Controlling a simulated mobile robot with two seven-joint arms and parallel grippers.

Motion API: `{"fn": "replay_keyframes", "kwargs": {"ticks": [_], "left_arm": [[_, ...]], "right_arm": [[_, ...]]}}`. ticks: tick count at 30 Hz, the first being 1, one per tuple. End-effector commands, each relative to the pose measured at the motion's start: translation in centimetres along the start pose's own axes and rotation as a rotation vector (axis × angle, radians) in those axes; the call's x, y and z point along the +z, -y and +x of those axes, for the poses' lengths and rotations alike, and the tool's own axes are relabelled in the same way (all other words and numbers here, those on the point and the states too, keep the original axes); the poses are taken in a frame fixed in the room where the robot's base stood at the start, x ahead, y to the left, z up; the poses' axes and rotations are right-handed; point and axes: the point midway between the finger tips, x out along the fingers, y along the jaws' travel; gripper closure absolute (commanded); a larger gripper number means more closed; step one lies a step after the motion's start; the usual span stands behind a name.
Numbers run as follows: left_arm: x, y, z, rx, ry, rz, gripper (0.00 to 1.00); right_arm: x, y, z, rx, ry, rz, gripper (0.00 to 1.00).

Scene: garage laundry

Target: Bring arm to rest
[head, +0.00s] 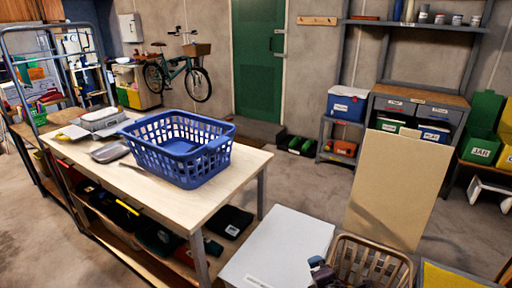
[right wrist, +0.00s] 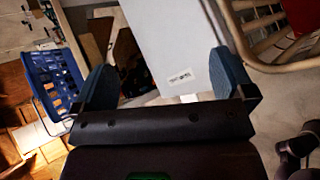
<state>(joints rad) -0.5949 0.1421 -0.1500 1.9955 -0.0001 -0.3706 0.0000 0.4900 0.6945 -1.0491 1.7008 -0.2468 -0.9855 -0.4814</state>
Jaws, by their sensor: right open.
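My right gripper (head: 322,270) shows at the bottom edge of the head view, between the white box-shaped unit (head: 280,248) and the tan laundry basket (head: 372,262). In the right wrist view my right gripper (right wrist: 160,82) has its two blue fingers wide apart with nothing between them. The white unit (right wrist: 180,45), with a small label, lies beyond the fingers there. My left gripper is in neither view.
A blue laundry basket (head: 178,148) stands on the wooden workbench (head: 110,178) at left. A tan board (head: 397,190) stands behind the tan basket. Bare floor (head: 300,185) lies between the bench and the shelves. A bicycle (head: 178,72) hangs at the back wall.

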Motion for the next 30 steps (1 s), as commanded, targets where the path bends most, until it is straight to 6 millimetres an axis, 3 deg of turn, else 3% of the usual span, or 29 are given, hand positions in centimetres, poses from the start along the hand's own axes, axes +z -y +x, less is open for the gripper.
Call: {"fn": "replay_keyframes", "kwargs": {"ticks": [3,7,11,17,23,30], "left_arm": [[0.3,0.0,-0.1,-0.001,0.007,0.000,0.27],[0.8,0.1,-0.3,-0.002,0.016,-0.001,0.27],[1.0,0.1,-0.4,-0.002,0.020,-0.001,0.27],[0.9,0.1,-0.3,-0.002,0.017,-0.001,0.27],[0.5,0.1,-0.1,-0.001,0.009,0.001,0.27],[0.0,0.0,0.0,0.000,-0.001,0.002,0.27]], "right_arm": [[-3.8,-1.4,-1.7,0.029,-0.171,0.303,0.00],[-5.9,-2.6,-3.9,0.050,-0.319,0.630,0.00],[-6.2,-2.9,-6.0,0.069,-0.420,0.939,0.00],[-3.6,-1.0,-8.6,0.108,-0.461,1.325,0.00],[0.4,4.4,-10.9,0.144,-0.369,1.588,0.00],[3.7,14.2,-14.6,0.112,-0.136,1.768,0.00]]}}
